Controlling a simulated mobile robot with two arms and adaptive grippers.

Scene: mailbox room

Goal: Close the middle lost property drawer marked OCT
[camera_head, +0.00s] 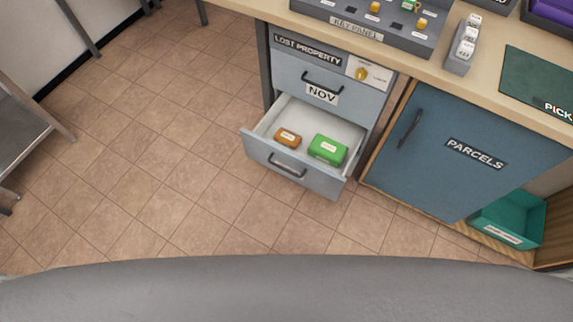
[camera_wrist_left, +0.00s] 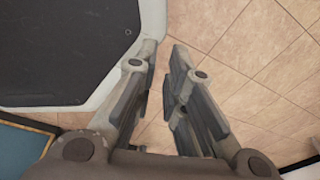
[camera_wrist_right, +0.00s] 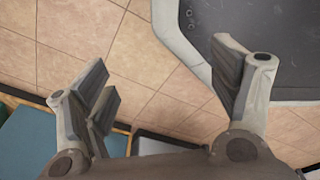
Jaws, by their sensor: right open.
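An open grey drawer (camera_head: 262,152) sticks out of the lost property cabinet in the head view, directly below the shut drawer marked NOV (camera_head: 322,92). Its dark handle (camera_head: 286,169) is on the front; no OCT label is readable. Inside lie an orange item (camera_head: 288,137) and a green item (camera_head: 328,149). My left gripper (camera_wrist_left: 168,58) is partly open and empty, over tiled floor beside my base. My right gripper (camera_wrist_right: 168,70) is wide open and empty, also over floor. Neither gripper shows in the head view, and both are clear of the drawer.
Right of the drawers is a blue PARCELS door (camera_head: 470,155), with a teal bin (camera_head: 510,218) below it. The floor (camera_head: 150,170) left of the drawer is clear.

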